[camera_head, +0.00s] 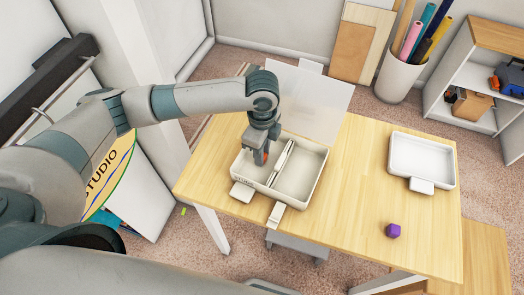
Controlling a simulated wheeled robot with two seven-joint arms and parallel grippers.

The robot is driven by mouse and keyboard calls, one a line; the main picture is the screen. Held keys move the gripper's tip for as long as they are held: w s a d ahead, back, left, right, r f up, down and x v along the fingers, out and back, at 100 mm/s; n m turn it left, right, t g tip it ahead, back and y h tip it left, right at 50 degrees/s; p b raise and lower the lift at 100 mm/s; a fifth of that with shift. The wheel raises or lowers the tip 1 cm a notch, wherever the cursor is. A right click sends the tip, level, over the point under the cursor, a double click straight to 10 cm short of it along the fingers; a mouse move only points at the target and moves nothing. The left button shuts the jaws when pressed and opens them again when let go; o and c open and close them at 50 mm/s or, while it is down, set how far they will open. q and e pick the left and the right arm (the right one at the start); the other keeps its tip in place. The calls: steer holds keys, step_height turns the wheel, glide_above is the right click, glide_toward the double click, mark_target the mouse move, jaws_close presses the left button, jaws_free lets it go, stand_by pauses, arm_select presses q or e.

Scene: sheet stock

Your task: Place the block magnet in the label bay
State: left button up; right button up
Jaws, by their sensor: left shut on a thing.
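My left gripper (261,156) points down into the left compartment of a white two-part organizer (314,176) on the wooden table. A divider with thin upright pieces (281,162) separates this compartment from the empty right one. White tabs hang at the organizer's front, and I cannot read their writing. My right gripper is out of view.
A shallow white tray (422,147) with a front tab sits at the table's right. A translucent sheet (325,98) stands behind the organizer. The table (350,215) between organizer and tray is clear.

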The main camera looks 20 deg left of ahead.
arm_select(q)
steer(key=shift+f, duration=0.1)
steer(key=o, duration=1)
steer(key=shift+r+b, duration=1.7)
steer(key=shift+r, duration=4.45)
